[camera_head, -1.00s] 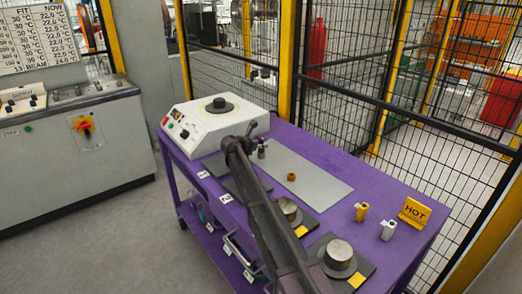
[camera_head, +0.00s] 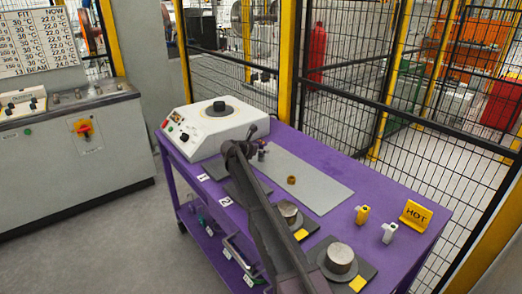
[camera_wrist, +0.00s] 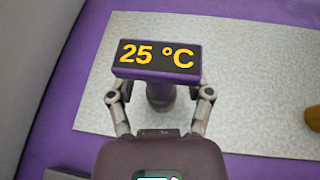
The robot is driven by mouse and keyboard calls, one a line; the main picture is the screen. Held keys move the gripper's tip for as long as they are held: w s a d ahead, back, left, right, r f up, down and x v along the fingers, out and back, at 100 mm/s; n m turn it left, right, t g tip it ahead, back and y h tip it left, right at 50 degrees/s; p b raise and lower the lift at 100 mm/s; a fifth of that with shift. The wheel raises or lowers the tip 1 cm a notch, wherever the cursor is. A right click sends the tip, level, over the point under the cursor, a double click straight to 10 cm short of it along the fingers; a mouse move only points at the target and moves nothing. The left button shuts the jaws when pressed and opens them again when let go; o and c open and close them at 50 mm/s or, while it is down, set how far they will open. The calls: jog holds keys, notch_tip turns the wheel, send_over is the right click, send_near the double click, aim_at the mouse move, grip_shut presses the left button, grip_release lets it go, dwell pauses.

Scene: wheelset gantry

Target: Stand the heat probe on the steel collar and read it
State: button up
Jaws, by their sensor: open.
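The heat probe (camera_wrist: 157,62) has a purple head whose display reads 25 °C, on a dark round stem. It stands on a pale grey mat (camera_wrist: 255,60). My gripper (camera_wrist: 162,92) is open, with one finger on each side of the stem. I cannot tell whether the fingers touch it. In the head view the probe (camera_head: 262,152) is small, beside my gripper (camera_head: 258,143). Two silver cylinders, one nearer (camera_head: 341,258) and one farther (camera_head: 288,210), sit on dark plates, and a dark ring (camera_head: 219,107) tops the white heater. I cannot tell which is the steel collar.
The white heater (camera_head: 205,135) stands at the purple table's far left corner. A small brass ring (camera_head: 291,180) lies on the mat. A yellow piece (camera_head: 362,214), a white piece (camera_head: 389,232) and a yellow HOT sign (camera_head: 415,215) stand at right. Mesh fencing borders the table.

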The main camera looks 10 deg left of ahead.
jog(key=shift+r, duration=0.15)
jog(key=shift+s+r+p, duration=0.1)
jog(key=shift+s+p, duration=0.05)
jog(key=shift+p, duration=0.15)
jog(key=p+v, duration=0.4)
jog(key=v, duration=0.7)
jog(key=shift+s+a, duration=0.25)
jog(key=shift+a, duration=0.05)
